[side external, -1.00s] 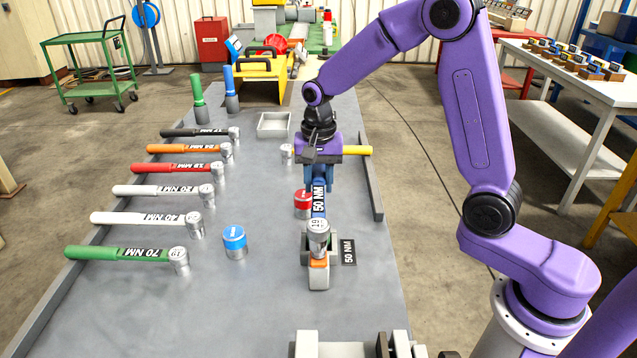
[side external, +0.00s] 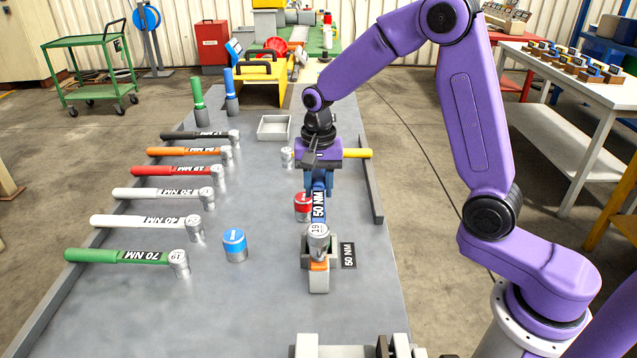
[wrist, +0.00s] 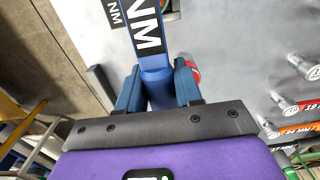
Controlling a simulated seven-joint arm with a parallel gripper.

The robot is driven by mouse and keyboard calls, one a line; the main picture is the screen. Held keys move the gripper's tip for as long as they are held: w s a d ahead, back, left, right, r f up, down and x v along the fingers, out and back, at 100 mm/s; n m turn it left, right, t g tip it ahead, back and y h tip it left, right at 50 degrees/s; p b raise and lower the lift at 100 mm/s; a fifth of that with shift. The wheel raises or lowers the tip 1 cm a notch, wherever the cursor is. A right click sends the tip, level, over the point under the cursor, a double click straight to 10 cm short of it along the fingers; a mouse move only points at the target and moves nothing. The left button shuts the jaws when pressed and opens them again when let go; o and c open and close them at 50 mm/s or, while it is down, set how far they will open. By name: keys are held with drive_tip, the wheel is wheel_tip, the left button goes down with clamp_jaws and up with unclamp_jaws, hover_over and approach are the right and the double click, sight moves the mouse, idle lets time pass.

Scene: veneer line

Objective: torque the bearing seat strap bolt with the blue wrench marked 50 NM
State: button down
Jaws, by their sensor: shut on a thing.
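My gripper (side external: 319,184) is shut on the handle of the blue wrench (side external: 319,208), marked 50 NM. The wrist view shows my two blue fingers (wrist: 158,90) on both sides of the blue handle (wrist: 155,88). The wrench's silver head (side external: 318,238), marked 19, points toward the camera and is over the small grey bearing seat (side external: 319,283) with its orange strap (side external: 319,266). The strap bolt is hidden beneath the head, so I cannot tell whether the socket sits on it. A dark 50 NM plate (side external: 348,255) lies to the right of the seat.
Several other wrenches lie along the left, including a green 70 NM one (side external: 120,256). A blue-topped cylinder (side external: 235,244) stands left of the seat, and a red-topped one (side external: 303,206) is close beside the held wrench. A grey tray (side external: 274,127) lies farther back.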

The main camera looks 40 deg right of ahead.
drive_tip(key=shift+f, duration=0.4)
drive_tip(key=shift+r, duration=3.3)
